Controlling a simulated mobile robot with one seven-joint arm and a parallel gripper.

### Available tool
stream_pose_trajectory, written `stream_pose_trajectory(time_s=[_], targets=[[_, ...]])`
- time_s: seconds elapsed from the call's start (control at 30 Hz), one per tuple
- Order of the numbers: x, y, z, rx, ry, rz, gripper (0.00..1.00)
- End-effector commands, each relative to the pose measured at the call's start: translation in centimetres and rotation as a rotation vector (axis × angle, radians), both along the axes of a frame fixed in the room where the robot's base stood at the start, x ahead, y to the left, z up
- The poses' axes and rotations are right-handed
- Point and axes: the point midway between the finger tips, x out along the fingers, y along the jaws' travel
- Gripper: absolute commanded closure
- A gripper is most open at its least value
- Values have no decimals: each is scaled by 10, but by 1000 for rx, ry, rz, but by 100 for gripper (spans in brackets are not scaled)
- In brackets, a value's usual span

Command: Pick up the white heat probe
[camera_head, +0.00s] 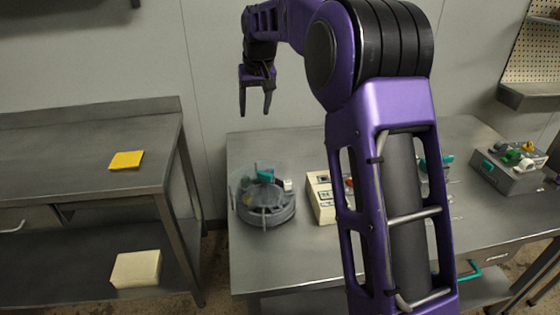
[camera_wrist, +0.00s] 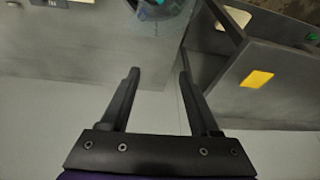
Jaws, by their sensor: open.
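I cannot clearly make out the white heat probe. A small white piece (camera_head: 287,185) shows at the right edge of a round grey vessel (camera_head: 262,217) with a clear cover and a teal part on top. Small white, green and yellow parts (camera_head: 524,160) lie on a grey box at the far right of the table; they are too small to tell apart. My gripper (camera_head: 254,113) is open and empty, high above the back left of the table, fingers down. In the wrist view my gripper (camera_wrist: 159,71) has nothing between its fingers, and the vessel (camera_wrist: 166,12) shows at the top edge.
A cream instrument (camera_head: 321,198) stands right of the vessel on the metal table (camera_head: 310,262). My arm hides the middle of the table. A left bench (camera_head: 60,165) holds a yellow pad (camera_head: 126,160), with a cream block (camera_head: 136,269) on its lower shelf.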

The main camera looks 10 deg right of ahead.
Motion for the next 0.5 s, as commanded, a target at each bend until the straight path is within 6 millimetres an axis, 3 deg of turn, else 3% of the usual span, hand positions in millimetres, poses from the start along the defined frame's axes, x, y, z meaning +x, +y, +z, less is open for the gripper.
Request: stream_pose_trajectory(time_s=[0.03,0.2,0.33,0.5], targets=[[-7,-23,-18,-12,77,-28,38],[-32,-68,-51,-44,259,-81,38],[-43,-86,-60,-56,325,-102,38],[-47,-91,-77,-61,348,-107,38]])
